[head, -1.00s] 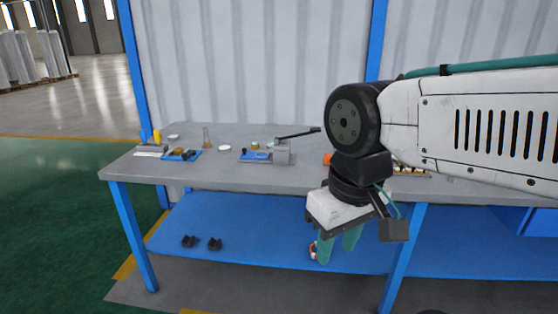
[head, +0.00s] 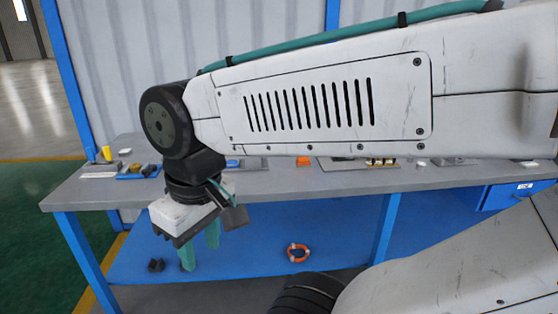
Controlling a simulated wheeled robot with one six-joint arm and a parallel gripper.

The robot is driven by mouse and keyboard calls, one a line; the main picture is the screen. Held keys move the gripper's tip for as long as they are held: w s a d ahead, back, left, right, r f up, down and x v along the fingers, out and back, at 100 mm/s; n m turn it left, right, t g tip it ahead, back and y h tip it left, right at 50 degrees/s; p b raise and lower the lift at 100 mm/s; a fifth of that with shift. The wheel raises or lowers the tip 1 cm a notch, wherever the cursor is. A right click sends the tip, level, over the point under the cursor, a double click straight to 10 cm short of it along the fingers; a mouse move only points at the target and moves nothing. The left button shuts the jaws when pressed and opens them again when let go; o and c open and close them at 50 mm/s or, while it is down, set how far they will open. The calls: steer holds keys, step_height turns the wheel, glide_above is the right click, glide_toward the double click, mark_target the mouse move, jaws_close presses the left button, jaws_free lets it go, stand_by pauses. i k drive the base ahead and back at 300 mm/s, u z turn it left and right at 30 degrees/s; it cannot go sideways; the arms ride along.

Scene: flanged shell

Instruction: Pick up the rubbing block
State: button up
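My gripper (head: 200,250) hangs at the lower left with its two teal fingers pointing down. The fingers stand apart and nothing shows between them. They are in front of the workbench (head: 75,194), and appear over its blue lower shelf. I cannot tell for sure which thing is the rubbing block. A small orange block (head: 303,160) lies on the grey bench top, just below my forearm in the picture. A blue tray (head: 128,176) with small parts lies near the bench's left end. My arm hides much of the bench top's back.
An orange and white ring (head: 298,253) and a dark block (head: 155,265) lie on the lower shelf. A yellow bottle (head: 105,154) stands at the bench's left end. A board with brass-coloured parts (head: 380,162) lies right of the orange block. A blue drawer (head: 505,196) is at right.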

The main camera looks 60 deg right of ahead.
mark_target(302, 162)
steer(key=z, duration=0.15)
steer(key=i, duration=0.75)
steer(key=z, duration=0.75)
steer(key=i, duration=0.55)
steer(key=z, duration=0.45)
